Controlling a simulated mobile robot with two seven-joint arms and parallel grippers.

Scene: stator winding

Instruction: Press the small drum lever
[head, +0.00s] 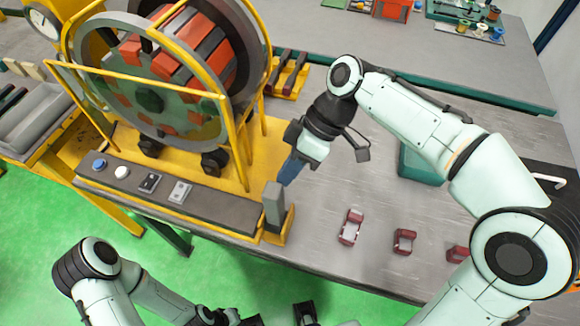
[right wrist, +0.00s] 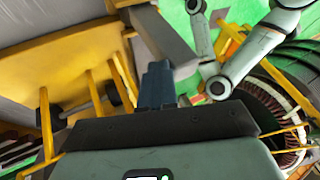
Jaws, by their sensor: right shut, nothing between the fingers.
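The small drum lever appears to be the grey upright block (head: 274,204) on a yellow foot at the right end of the control panel, in front of the drum (head: 150,98). In the right wrist view a grey bar (right wrist: 168,42), which seems to be this lever, lies just beyond the fingertips. My right gripper (head: 288,172) is shut and empty, its blue fingers pointing down just above and right of the lever's top. The fingers also show in the right wrist view (right wrist: 157,85). Whether they touch the lever I cannot tell. My left gripper (head: 275,317) is partly cut off at the bottom edge.
The dark control panel (head: 165,195) carries a blue button, a white button and two switches. Yellow rails (head: 245,140) frame the drum. Small dark red parts (head: 351,227) lie on the grey table to the right. A green box (head: 420,165) stands behind my right arm.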

